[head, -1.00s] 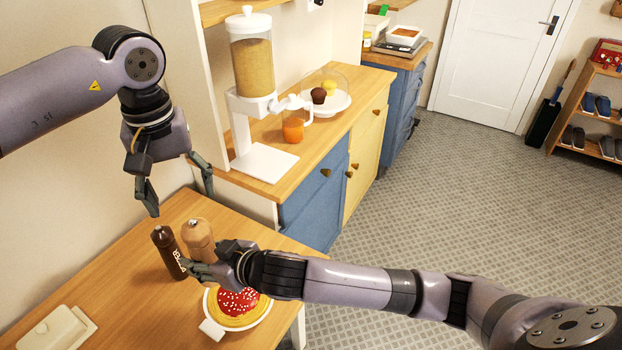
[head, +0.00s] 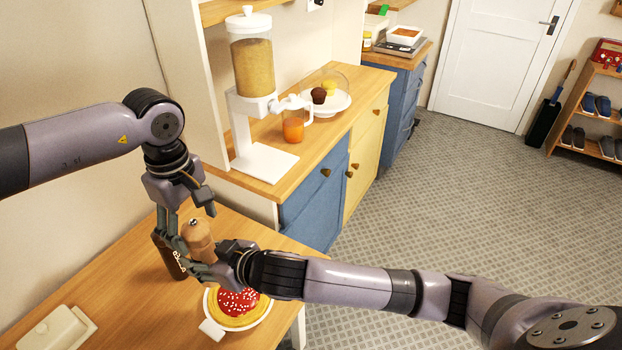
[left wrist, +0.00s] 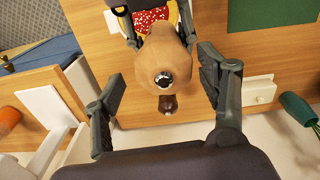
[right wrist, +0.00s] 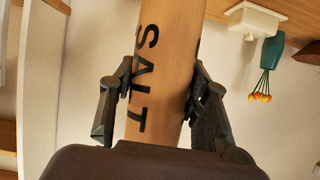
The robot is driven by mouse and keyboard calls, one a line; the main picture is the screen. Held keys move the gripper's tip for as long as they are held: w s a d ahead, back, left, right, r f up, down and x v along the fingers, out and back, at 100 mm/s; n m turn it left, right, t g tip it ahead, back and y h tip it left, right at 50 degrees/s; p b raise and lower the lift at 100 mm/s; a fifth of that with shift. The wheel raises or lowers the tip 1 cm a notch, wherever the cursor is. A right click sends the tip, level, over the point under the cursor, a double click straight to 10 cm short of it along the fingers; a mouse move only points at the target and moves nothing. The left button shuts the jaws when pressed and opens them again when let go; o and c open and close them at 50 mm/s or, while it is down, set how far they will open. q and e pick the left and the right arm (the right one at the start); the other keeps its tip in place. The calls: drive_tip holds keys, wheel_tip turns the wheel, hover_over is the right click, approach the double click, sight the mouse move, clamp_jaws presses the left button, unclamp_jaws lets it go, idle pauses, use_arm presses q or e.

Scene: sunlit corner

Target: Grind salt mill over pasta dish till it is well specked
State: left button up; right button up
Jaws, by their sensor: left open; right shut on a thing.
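The salt mill (head: 198,238) is light wood and stands upright; the right wrist view shows its black SALT lettering (right wrist: 146,80). My right gripper (head: 212,268) is shut around its lower body. My left gripper (head: 192,222) is open above and around the mill's top, its fingers apart on both sides. In the left wrist view the mill's round head (left wrist: 164,62) with a metal knob lies between the open fingers. The pasta dish (head: 238,306), with red sauce and white specks, sits on the table just in front of the mill, partly hidden by my right arm.
A dark brown mill (head: 170,262) stands just left of the salt mill, partly hidden by my left gripper. A white butter dish (head: 57,328) is at the table's left. A dispenser (head: 252,90) stands on the counter behind.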

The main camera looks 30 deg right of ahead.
use_arm(q)
drive_tip(key=n, duration=1.1)
wheel_tip(320, 180, up, 12)
drive_tip(key=s+d+f+n+g+h, duration=0.1)
drive_tip(key=s+d+f+g+h, duration=0.15)
drive_tip(key=d, duration=0.45)
drive_tip(key=s+d+f+n+g+h, duration=0.1)
drive_tip(key=s+d+f+n+h, duration=0.1)
drive_tip(key=d+h, duration=0.3)
drive_tip(key=s+d+r+n+g+h, duration=0.2)
drive_tip(key=s+d+g+h, duration=0.1)
drive_tip(key=s+d, duration=0.2)
drive_tip(key=shift+d+r+n, duration=0.4)
drive_tip(key=shift+d, duration=0.65)
drive_tip(key=shift+s, duration=0.1)
